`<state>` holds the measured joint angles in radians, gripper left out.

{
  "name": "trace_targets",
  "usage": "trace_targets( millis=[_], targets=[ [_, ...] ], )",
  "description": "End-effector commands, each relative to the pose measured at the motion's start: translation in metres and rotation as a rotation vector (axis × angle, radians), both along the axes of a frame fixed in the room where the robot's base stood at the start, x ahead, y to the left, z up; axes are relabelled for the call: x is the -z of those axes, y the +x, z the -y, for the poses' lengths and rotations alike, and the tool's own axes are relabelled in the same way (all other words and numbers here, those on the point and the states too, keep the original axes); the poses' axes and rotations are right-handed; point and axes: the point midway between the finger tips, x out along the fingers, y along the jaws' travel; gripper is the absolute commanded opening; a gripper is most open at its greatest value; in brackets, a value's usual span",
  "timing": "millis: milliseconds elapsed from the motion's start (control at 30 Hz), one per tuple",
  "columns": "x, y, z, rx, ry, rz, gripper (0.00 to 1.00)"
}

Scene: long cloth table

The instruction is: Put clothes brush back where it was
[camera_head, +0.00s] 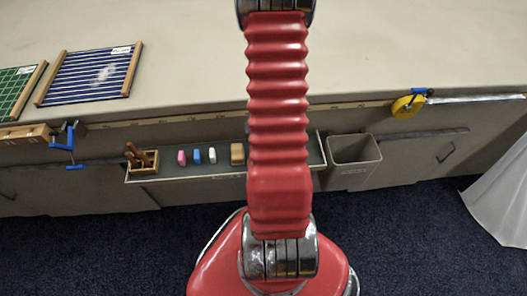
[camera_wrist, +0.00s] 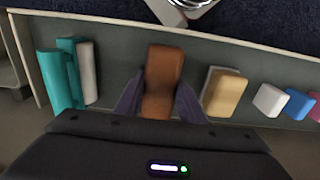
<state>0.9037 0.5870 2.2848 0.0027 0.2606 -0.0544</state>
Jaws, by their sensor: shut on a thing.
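The clothes brush (camera_wrist: 163,70), a brown wooden-looking block, shows in the middle of the wrist view. My gripper (camera_wrist: 158,92) is shut on it, with one dark finger on each side. The brush is over the grey tray (camera_wrist: 115,55); I cannot tell whether it touches the tray floor. It lies between teal rolls (camera_wrist: 50,80) on the left and a tan block (camera_wrist: 228,95) on the right, apart from both. In the head view the tray (camera_head: 165,174) hangs along the table front; my red arm hides the brush and gripper.
A white block (camera_wrist: 269,99) and a blue block (camera_wrist: 297,104) lie beyond the tan block. A wooden box (camera_head: 142,162) stands at the tray's left end in the head view. A grey bin (camera_head: 354,152) is right of the tray. Blue clamps (camera_head: 70,145) sit at the table edge.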

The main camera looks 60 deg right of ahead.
Motion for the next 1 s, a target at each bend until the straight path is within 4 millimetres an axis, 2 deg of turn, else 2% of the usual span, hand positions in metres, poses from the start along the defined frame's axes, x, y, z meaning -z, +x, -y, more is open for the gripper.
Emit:
trace_targets(
  millis=[33,67,300,667,1000],
  targets=[
    [0.001,0.0,0.0,0.0,0.001,-0.001,0.0],
    [0.002,0.0,0.0,0.0,0.001,-0.001,0.36],
    [0.001,0.0,0.0,0.0,0.0,0.0,0.53],
    [-0.001,0.0,0.0,0.0,-0.001,0.001,0.54],
    [-0.028,0.001,0.001,0.0,-0.003,0.003,0.54]
  ],
)
